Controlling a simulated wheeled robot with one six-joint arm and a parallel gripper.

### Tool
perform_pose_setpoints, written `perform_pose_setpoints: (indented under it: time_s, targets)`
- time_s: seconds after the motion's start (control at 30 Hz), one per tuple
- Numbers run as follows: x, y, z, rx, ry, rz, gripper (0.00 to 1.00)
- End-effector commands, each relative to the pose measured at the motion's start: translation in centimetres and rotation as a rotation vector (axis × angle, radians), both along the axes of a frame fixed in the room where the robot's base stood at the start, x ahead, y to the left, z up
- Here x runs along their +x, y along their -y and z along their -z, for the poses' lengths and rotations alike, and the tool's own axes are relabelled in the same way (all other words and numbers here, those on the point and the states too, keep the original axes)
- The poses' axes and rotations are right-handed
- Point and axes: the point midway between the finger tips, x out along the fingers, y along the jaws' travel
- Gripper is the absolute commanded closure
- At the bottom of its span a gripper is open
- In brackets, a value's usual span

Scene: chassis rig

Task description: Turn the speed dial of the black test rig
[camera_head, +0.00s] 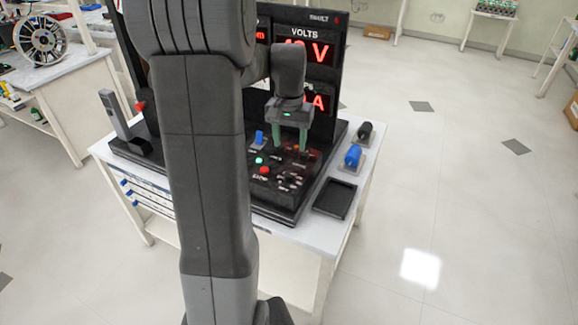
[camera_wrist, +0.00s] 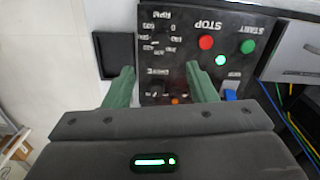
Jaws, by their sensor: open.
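The black test rig (camera_head: 262,200) stands on a white table, with its sloped control panel facing me. A dark dial (camera_wrist: 161,34) ringed by white markings, with RPM lettering, shows upside down in the wrist view; it also shows low on the panel in the head view (camera_head: 290,181). A second dark knob (camera_wrist: 157,88) is nearer the gripper. My gripper (camera_head: 290,149) is open above the panel, its green fingers (camera_wrist: 162,84) apart and pointing down. The second knob appears between the fingers; the ringed dial appears beyond the fingertips. Nothing is between the fingers that I can see held.
The panel also has a red STOP button (camera_wrist: 205,42), a green START button (camera_wrist: 248,46) and a blue switch (camera_wrist: 231,95). An empty black tray (camera_head: 335,198) and blue (camera_head: 353,156) and black (camera_head: 365,131) parts are at right. Red-lit displays (camera_head: 306,51) rise behind my gripper.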

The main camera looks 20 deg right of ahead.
Motion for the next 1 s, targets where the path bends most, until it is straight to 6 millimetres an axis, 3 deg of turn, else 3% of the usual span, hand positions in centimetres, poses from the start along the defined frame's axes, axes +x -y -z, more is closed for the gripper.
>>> perform_pose_setpoints:
  time_s: [0.3, 0.5, 0.7, 0.97, 1.0]
  targets:
    - [-0.1, -0.1, 7.0, 0.003, -0.004, -0.001, 0.48]
    - [0.0, -0.1, 10.0, 0.001, -0.002, -0.002, 0.48]
    - [0.0, 0.0, 11.2, 0.000, 0.000, -0.002, 0.48]
    - [0.0, 0.0, 11.3, -0.001, 0.001, -0.002, 0.48]
    - [0.0, 0.0, 11.3, -0.001, 0.001, -0.002, 0.54]
